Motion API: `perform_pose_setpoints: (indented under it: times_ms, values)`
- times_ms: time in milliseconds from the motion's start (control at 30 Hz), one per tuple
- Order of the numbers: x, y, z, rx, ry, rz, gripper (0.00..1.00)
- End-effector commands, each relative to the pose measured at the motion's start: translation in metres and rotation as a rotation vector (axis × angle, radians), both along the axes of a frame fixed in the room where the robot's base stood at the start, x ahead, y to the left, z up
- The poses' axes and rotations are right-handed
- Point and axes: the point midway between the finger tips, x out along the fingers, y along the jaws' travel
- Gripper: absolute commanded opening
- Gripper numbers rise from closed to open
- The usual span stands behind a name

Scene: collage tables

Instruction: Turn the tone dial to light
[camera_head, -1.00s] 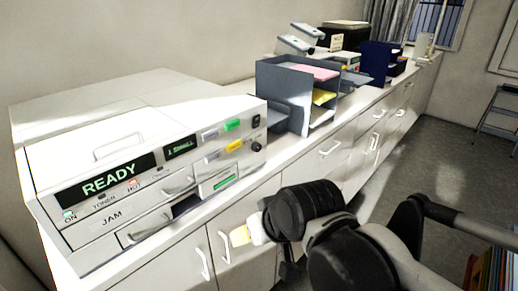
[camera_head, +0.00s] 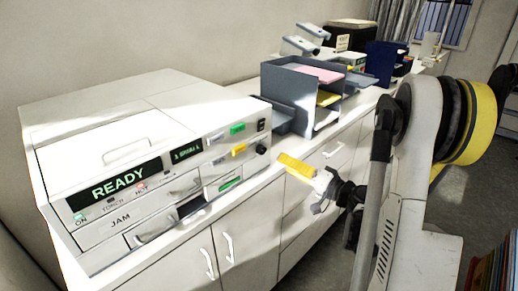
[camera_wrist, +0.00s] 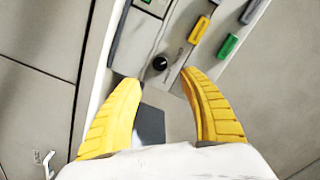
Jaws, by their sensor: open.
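The tone dial, a small black round knob (camera_head: 261,149), is on the right end of the white copier's (camera_head: 110,205) front, below a black rocker switch. It also shows in the wrist view as a dark knob (camera_wrist: 160,64), just beyond the gap between my yellow fingertips. A light mark shows on its face, but its setting is too small to read. My gripper (camera_head: 282,158) is open and empty, just right of the dial in the head view. In the wrist view its two fingers (camera_wrist: 162,82) are spread apart and the dial appears untouched.
Yellow (camera_head: 239,149) and green (camera_head: 237,129) buttons sit left of the dial. A grey paper sorter (camera_head: 290,87) stands on the counter right of the copier. White cabinets (camera_head: 235,250) with handles are below. A READY display (camera_head: 118,182) is lit.

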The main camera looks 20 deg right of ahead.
Motion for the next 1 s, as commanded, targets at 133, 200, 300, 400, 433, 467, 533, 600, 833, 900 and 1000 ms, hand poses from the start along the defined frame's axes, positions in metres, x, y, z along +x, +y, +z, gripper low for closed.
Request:
perform_pose_setpoints:
  times_ms: [133,200,300,400,433,467,533,600,833,900,1000]
  values:
    - [0.009,0.0,-0.001,0.006,-0.012,-0.003,0.5]
    - [0.018,0.005,-0.001,0.005,-0.011,-0.001,0.5]
    - [0.037,0.012,-0.002,0.005,-0.011,0.0,0.5]
    - [0.057,0.02,-0.002,0.005,-0.01,0.0,0.5]
    - [0.062,0.022,-0.002,0.005,-0.01,0.0,0.5]
    - [0.068,0.023,-0.002,0.005,-0.01,0.0,0.5]
    - [0.079,0.028,-0.001,0.005,-0.01,-0.001,0.5]
    - [0.088,0.03,-0.001,0.005,-0.01,-0.002,0.5]
    - [0.101,0.035,0.0,0.004,-0.009,-0.004,0.5]
    - [0.101,0.035,0.0,0.004,-0.009,-0.004,0.5]
    - [0.101,0.035,0.0,0.004,-0.009,-0.004,0.5]
